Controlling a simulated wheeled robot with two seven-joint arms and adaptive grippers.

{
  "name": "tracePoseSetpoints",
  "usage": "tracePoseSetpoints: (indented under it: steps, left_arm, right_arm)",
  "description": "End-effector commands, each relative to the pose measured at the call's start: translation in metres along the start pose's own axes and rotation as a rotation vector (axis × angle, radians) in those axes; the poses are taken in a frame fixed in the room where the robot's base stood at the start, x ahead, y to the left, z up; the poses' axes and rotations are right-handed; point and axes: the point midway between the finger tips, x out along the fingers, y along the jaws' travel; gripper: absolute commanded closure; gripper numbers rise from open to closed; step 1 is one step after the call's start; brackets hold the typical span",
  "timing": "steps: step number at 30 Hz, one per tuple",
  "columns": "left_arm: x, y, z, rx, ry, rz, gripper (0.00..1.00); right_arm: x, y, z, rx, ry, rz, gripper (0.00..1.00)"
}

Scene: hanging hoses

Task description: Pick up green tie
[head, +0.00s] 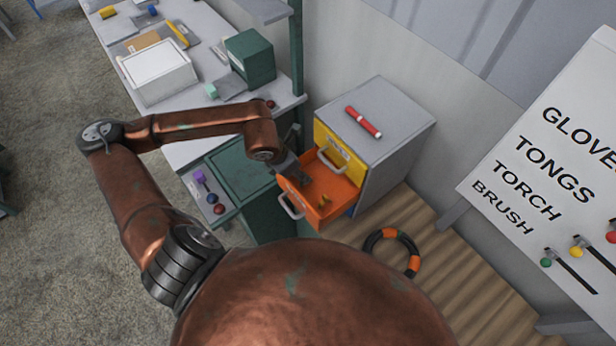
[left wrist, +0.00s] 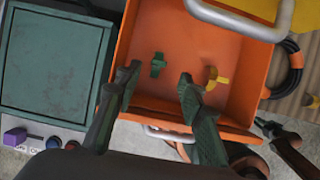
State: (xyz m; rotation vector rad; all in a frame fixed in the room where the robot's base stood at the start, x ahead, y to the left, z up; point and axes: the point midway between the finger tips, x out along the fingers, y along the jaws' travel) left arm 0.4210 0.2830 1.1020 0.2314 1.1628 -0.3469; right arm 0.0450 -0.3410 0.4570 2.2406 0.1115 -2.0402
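The green tie (left wrist: 158,64) lies on the floor of the open orange drawer (head: 330,212) and shows in the left wrist view. In the head view I cannot make it out by the gripper. My left gripper (head: 301,181) reaches over the drawer from the left. In the left wrist view its two dark fingers (left wrist: 157,82) are spread apart, with the green tie between and beyond their tips, and nothing is held. A yellow tie (left wrist: 213,79) lies to the right in the same drawer; it also shows in the head view (head: 324,201).
A closed yellow drawer (head: 335,146) sits above the orange one in a grey cabinet (head: 392,125) with a red tube (head: 363,122) on top. A green box-like unit (head: 245,170) stands to the left. A black and orange ring (head: 412,255) lies on the floor.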

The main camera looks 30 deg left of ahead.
Motion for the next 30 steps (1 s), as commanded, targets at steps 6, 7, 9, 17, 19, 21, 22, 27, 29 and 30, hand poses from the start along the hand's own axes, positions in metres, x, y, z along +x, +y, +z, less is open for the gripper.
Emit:
tracePoseSetpoints:
  steps: [6, 7, 9, 17, 19, 21, 22, 27, 29, 30]
  left_arm:
    - [0.019, 0.002, 0.001, -0.007, 0.001, 0.000, 0.64]
    - [0.023, 0.002, 0.002, -0.007, 0.001, 0.000, 0.64]
    - [0.034, 0.003, 0.004, -0.007, 0.002, 0.000, 0.64]
    - [0.063, 0.003, 0.005, -0.004, 0.001, 0.001, 0.64]
    - [0.065, 0.003, 0.005, -0.003, 0.000, 0.001, 0.64]
    - [0.065, 0.003, 0.006, -0.002, 0.000, 0.000, 0.64]
    - [0.065, 0.003, 0.006, -0.001, 0.000, 0.000, 0.64]
    - [0.065, 0.003, 0.006, -0.001, 0.000, 0.001, 0.71]
    - [0.065, 0.003, 0.006, -0.001, 0.000, 0.001, 0.75]
    - [0.065, 0.003, 0.006, -0.001, 0.000, 0.001, 0.78]
  right_arm:
    - [-0.011, 0.002, -0.002, 0.000, 0.001, 0.002, 0.83]
    - [-0.013, 0.002, -0.002, 0.000, 0.002, 0.002, 0.83]
    - [-0.019, 0.002, -0.003, 0.000, 0.002, 0.002, 0.83]
    - [-0.025, 0.003, -0.005, 0.001, 0.004, 0.002, 0.83]
    - [-0.025, 0.002, -0.005, 0.001, 0.005, 0.002, 0.83]
    - [-0.025, 0.002, -0.005, 0.001, 0.005, 0.002, 0.83]
    - [-0.024, 0.002, -0.005, 0.001, 0.005, 0.002, 0.83]
    - [-0.024, 0.001, -0.005, 0.002, 0.005, 0.000, 0.83]
    - [-0.024, 0.000, -0.006, 0.002, 0.006, -0.001, 0.83]
    - [-0.024, -0.001, -0.006, 0.002, 0.006, -0.001, 0.83]
